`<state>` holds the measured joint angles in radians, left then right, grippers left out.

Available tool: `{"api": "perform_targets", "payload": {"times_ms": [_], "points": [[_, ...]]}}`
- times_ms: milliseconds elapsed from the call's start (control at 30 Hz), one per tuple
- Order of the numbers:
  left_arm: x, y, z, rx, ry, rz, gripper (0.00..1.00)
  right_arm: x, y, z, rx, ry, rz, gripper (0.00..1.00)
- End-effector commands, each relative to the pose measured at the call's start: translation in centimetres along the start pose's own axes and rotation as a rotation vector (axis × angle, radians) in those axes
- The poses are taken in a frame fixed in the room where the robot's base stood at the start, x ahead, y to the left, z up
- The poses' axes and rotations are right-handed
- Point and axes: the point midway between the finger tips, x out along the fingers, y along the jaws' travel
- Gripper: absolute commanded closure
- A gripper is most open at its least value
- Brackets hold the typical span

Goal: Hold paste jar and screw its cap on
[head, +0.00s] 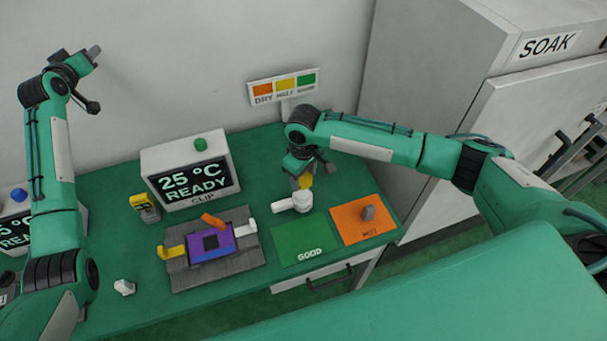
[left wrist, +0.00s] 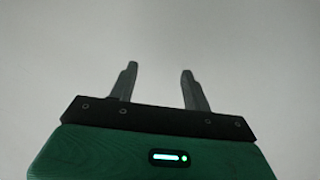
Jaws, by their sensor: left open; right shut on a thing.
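My right gripper (head: 309,168) points down over the back of the table and is shut on a small yellow piece (head: 306,182). A white rounded piece (head: 293,203) lies right below it; I cannot tell whether the two touch, or which is the paste jar and which the cap. Another small white piece (head: 124,287) stands at the table's front left. My left gripper (head: 94,80) is raised at the upper left by the wall, far from these pieces. In the left wrist view its two fingers (left wrist: 160,70) are apart with nothing between them.
A grey fixture (head: 215,272) with a purple block and orange, yellow and white levers sits mid-table. Behind it stand a display box (head: 190,170) and a yellow device (head: 145,207).

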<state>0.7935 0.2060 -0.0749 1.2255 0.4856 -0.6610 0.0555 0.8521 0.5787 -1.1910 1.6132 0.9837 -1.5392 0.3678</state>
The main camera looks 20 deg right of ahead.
Motion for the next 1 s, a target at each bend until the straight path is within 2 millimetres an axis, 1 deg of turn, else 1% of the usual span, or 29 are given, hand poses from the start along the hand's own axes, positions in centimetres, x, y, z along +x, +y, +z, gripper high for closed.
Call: {"api": "perform_targets", "payload": {"times_ms": [33, 67, 100, 167, 200, 267, 300, 367, 400, 467, 500, 533, 567, 600, 667, 700, 867, 900, 967, 1000], "points": [[0.5, 2.6, 0.7, 0.040, -0.039, 0.020, 0.51, 0.0, 0.0, 0.0, 0.000, 0.000, 0.000, 0.68], [0.6, 4.1, 1.2, 0.064, -0.063, 0.029, 0.51, 0.0, 0.0, 0.0, 0.000, 0.000, 0.000, 0.68], [0.9, 6.0, 1.9, 0.098, -0.096, 0.041, 0.51, 0.0, 0.0, 0.0, 0.000, 0.000, 0.000, 0.68], [1.0, 8.8, 2.8, 0.150, -0.144, 0.056, 0.51, 0.0, 0.0, 0.0, 0.000, 0.000, 0.000, 0.68], [1.1, 10.7, 3.5, 0.187, -0.176, 0.066, 0.51, 0.0, 0.0, 0.0, 0.000, 0.000, 0.000, 0.68], [1.0, 13.5, 4.6, 0.246, -0.222, 0.077, 0.51, 0.0, 0.0, 0.0, 0.000, 0.000, 0.000, 0.68], [0.9, 15.4, 5.3, 0.287, -0.253, 0.083, 0.51, 0.0, 0.0, 0.0, 0.000, 0.000, 0.000, 0.68], [0.6, 18.2, 6.4, 0.352, -0.298, 0.090, 0.51, 0.0, 0.0, 0.0, 0.000, 0.000, 0.000, 0.68], [0.3, 20.0, 7.1, 0.398, -0.327, 0.092, 0.51, 0.0, 0.0, 0.0, 0.000, 0.000, 0.000, 0.68], [-0.3, 22.6, 8.5, 0.471, -0.372, 0.095, 0.51, 0.0, 0.0, 0.0, 0.000, 0.000, 0.000, 0.68], [-0.8, 24.2, 9.7, 0.523, -0.406, 0.099, 0.51, 0.0, 0.0, 0.0, 0.000, 0.000, 0.000, 0.68], [-1.2, 25.1, 10.8, 0.563, -0.434, 0.105, 0.51, 0.0, 0.0, 0.0, 0.000, 0.000, 0.000, 0.68], [-1.6, 25.9, 12.0, 0.600, -0.463, 0.114, 0.51, 0.0, 0.0, 0.0, 0.000, 0.000, 0.000, 0.68], [-2.2, 26.6, 13.8, 0.648, -0.503, 0.133, 0.51, 0.0, 0.0, 0.0, 0.000, 0.000, 0.000, 0.68], [-3.1, 27.3, 16.6, 0.712, -0.561, 0.172, 0.51, 0.0, 0.0, 0.0, 0.000, 0.000, 0.000, 0.68], [-3.8, 27.6, 18.6, 0.752, -0.600, 0.204, 0.51, 0.0, 0.0, 0.0, 0.000, 0.000, 0.000, 0.68], [-6.8, 28.3, 26.0, 0.885, -0.738, 0.361, 0.51, 0.0, 0.0, 0.0, 0.000, 0.000, 0.000, 0.68], [-7.6, 28.4, 27.8, 0.913, -0.769, 0.407, 0.51, 0.0, 0.0, 0.0, 0.000, 0.000, 0.000, 0.68], [-9.0, 28.6, 30.5, 0.956, -0.814, 0.479, 0.51, 0.0, 0.0, 0.0, 0.000, 0.000, 0.000, 0.68], [-10.0, 28.8, 32.2, 0.983, -0.842, 0.530, 0.51, 0.0, 0.0, 0.0, 0.000, 0.000, 0.000, 0.68]]}}
